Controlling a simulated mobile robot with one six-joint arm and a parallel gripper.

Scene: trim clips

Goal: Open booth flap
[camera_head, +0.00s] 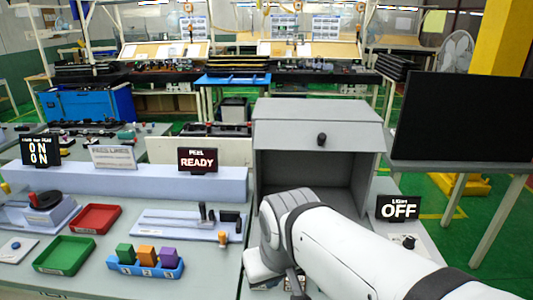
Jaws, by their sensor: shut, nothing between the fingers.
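The grey booth (370,178) stands right of centre on the bench, with its front opening facing me. Its flap (285,132) is a grey panel across the top front, with a dark round knob (322,139) near its lower middle. The flap is raised and tilted, and the dark interior shows below it. My white arm reaches in from the lower right and hides the booth's lower front. My gripper (296,284) is low in front of the booth, partly hidden by my arm, shut and apart from the knob.
A sign reading OFF (398,207) stands right of the booth, and a READY sign (198,160) stands left. A red tray (96,219), a green tray (64,255) and a blue holder with coloured blocks (145,268) occupy the left bench. A dark screen (463,117) stands at right.

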